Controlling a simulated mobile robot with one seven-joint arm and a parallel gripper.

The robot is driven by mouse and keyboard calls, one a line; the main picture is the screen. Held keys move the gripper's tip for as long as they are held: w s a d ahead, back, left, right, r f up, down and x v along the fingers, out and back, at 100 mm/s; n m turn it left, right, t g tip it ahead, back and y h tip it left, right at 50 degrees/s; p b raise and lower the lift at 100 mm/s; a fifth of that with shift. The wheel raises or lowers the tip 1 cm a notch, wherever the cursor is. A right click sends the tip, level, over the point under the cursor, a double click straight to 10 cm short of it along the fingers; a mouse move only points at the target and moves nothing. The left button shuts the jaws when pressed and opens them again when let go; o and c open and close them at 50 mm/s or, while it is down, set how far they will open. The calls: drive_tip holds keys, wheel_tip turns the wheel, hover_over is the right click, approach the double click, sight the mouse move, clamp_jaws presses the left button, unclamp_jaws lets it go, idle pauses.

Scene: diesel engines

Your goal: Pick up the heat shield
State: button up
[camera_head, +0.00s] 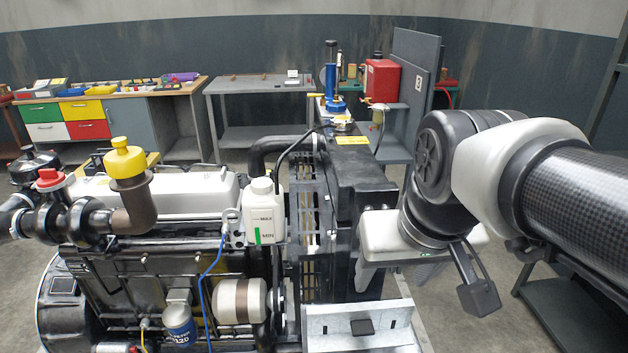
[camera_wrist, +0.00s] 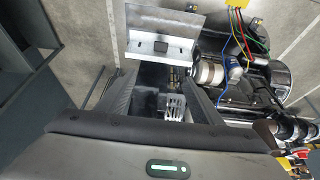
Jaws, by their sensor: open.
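The heat shield appears to be the bent silvery metal plate (camera_head: 335,331) with slots and a small dark block at its middle, at the bottom of the head view, in front of the engine's radiator end. It also shows at the top of the wrist view (camera_wrist: 147,21), beyond the fingertips. My gripper (camera_head: 422,288) is above and to the right of the plate in the head view, apart from it. In the wrist view, its two dark fingers (camera_wrist: 160,84) are spread with nothing held between them. The plate's lower part is cut off in the head view.
The engine (camera_head: 130,270) fills the left, with a white coolant bottle (camera_head: 263,212) and the dark radiator frame (camera_head: 355,175) close to my gripper. A dark bench (camera_head: 570,305) stands at the right. Workbenches (camera_head: 255,88) stand at the back. Open floor lies between.

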sight(362, 326)
drive_tip(key=w+f+g+b, duration=0.3)
drive_tip(key=w+f+g, duration=0.2)
drive_tip(key=w+f, duration=0.5)
wheel_tip(362, 326, down, 17)
drive_tip(key=shift+f+b, duration=0.15)
drive_tip(key=shift+b, duration=0.75)
drive_tip(key=shift+c, duration=0.3)
drive_tip(key=shift+w, duration=0.1)
clamp_jaws()
